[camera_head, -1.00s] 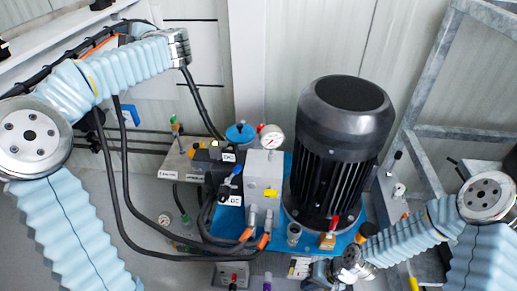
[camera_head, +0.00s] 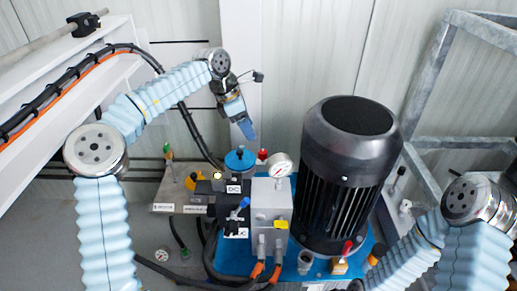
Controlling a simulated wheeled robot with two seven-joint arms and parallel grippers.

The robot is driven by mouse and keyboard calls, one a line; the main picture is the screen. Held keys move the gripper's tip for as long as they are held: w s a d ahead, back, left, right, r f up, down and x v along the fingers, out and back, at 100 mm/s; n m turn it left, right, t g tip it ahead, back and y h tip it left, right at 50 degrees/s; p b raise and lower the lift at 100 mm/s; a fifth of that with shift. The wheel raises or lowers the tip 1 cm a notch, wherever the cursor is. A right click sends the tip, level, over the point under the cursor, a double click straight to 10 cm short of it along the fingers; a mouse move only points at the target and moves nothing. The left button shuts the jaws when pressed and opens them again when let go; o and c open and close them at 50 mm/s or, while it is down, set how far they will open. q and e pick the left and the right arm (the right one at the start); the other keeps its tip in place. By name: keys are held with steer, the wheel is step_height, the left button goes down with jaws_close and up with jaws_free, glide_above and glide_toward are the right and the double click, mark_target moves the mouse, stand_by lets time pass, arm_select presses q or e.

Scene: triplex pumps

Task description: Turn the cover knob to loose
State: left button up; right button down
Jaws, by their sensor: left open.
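A blue round cap (camera_head: 240,161) with a small knob on top sits behind the grey valve block. It looks like the cover; no label on it can be read. My left gripper (camera_head: 246,127) has blue fingers and hangs above and just behind this cap, pointing down. It is open and empty, apart from the cap.
A pressure gauge (camera_head: 280,166) and a small red knob (camera_head: 262,155) stand close to the cap. The grey valve block (camera_head: 270,205) is in front, and a large black motor (camera_head: 348,175) rises at the right. Black hoses (camera_head: 196,130) run at the left.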

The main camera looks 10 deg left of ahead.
mark_target(261, 151)
arm_select(q)
steer(key=x, duration=1)
steer(key=shift+f, duration=0.35)
steer(key=shift+c, duration=0.5)
steer(key=c, duration=1)
